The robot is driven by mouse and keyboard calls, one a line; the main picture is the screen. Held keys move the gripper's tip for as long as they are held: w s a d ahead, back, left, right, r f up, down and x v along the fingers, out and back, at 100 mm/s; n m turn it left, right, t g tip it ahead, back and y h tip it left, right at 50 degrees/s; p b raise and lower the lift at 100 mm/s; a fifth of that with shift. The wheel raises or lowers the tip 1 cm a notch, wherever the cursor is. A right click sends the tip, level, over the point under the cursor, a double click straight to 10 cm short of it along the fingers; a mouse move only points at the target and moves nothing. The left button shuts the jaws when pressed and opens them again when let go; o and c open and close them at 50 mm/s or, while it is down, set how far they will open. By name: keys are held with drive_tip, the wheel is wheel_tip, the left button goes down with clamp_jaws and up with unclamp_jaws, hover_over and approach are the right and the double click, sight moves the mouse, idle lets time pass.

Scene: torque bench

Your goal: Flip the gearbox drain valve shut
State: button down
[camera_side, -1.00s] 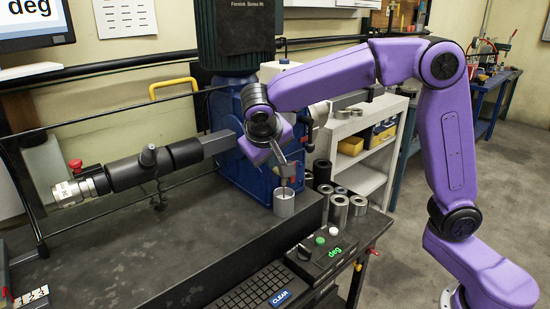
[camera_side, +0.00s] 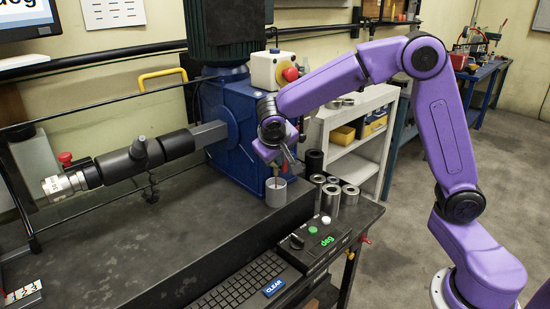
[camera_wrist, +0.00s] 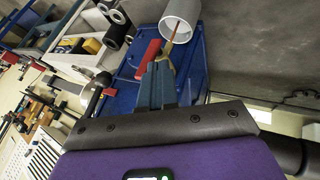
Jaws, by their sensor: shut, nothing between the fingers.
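The drain valve's red lever (camera_wrist: 149,54) shows in the wrist view, beside a brass-coloured part (camera_wrist: 167,56) low on the blue gearbox (camera_side: 237,132). A thin amber streak (camera_wrist: 174,33) runs from there into the grey cup (camera_wrist: 180,18); the cup also stands below the gearbox in the side view (camera_side: 275,193). My gripper (camera_wrist: 157,73) is shut and empty, its fingertips close to the lever's near end. I cannot tell if they touch. In the side view my gripper (camera_side: 290,160) is just above and right of the cup and hides the valve.
Several metal sockets (camera_side: 331,194) stand right of the cup. A control box (camera_side: 318,243) and keyboard (camera_side: 240,288) lie at the front edge. The bench top (camera_side: 150,235) at left is mostly clear.

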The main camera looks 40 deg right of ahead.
drive_tip(key=shift+d, duration=0.1)
drive_tip(key=shift+d+r+m+y, duration=0.25)
drive_tip(key=shift+d+y, duration=0.35)
drive_tip(key=shift+y, duration=0.15)
drive_tip(key=shift+d+r+m+y, duration=0.15)
drive_tip(key=shift+d+r+y, duration=0.05)
drive_tip(key=shift+d+y, duration=0.5)
drive_tip(key=shift+a+r, duration=0.15)
drive_tip(key=shift+w+r, duration=0.1)
drive_tip(key=shift+r, duration=0.65)
drive_tip(key=shift+r, duration=0.1)
